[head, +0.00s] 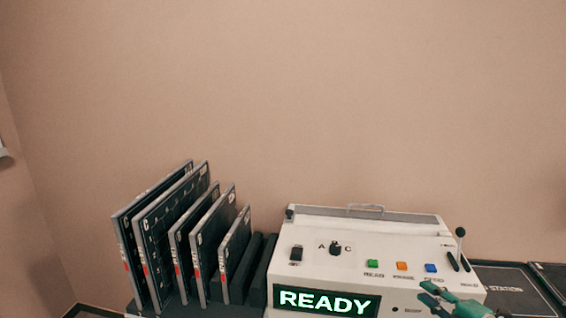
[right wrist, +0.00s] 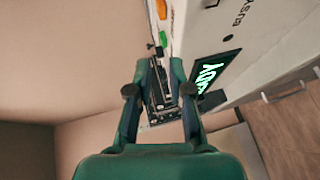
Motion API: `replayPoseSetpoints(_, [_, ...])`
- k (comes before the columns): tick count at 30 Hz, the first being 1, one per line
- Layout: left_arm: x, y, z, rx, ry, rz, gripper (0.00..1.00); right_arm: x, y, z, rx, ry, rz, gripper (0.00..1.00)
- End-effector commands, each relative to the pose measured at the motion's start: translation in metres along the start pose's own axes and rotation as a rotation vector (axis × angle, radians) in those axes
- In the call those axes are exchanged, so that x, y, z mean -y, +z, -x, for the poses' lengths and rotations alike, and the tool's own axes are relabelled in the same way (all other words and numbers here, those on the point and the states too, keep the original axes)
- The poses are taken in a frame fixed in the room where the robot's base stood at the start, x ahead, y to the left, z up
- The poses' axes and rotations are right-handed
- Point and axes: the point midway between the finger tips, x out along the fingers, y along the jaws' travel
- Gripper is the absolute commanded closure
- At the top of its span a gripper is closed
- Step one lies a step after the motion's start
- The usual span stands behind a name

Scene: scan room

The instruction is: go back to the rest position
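My right gripper (head: 432,297) is green with dark fingertips. In the head view it shows at the lower right, in front of the right part of the white scanner machine (head: 340,240). Its fingers are apart with nothing between them. In the right wrist view the gripper (right wrist: 160,75) points along the machine's front, with the dark panels visible beyond the gap between its fingers. I cannot tell how close it is to the casing. My left gripper is in neither view.
The machine has a lit READY screen (head: 325,302), a green button (head: 373,264), an orange button (head: 402,266), a blue button (head: 431,268) and a lever (head: 460,242). Several dark panels (head: 160,240) stand in a rack at left. A dark station mat (head: 505,288) lies at right.

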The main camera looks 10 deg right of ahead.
Motion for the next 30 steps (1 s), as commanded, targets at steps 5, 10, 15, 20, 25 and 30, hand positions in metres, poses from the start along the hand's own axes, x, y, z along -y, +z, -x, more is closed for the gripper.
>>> replayPoseSetpoints(5, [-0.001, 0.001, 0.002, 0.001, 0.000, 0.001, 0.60, 0.030, -0.041, -0.031, -0.102, -0.049, -0.063, 0.80])
replayPoseSetpoints(10, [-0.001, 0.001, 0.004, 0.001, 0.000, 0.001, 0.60, 0.074, -0.089, -0.060, -0.179, -0.130, -0.175, 0.80])
replayPoseSetpoints(15, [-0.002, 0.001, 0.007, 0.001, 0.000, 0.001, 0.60, 0.159, -0.162, -0.083, -0.207, -0.340, -0.437, 0.80])
replayPoseSetpoints(20, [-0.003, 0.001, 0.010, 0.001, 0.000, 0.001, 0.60, 0.261, -0.229, -0.067, -0.088, -0.649, -0.766, 0.80])
replayPoseSetpoints(25, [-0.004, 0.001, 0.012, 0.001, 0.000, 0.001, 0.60, 0.360, -0.273, -0.003, 0.262, -0.983, -1.115, 0.80])
replayPoseSetpoints(30, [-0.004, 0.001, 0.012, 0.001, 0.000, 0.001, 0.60, 0.409, -0.270, 0.068, 0.814, -1.100, -1.475, 0.80])
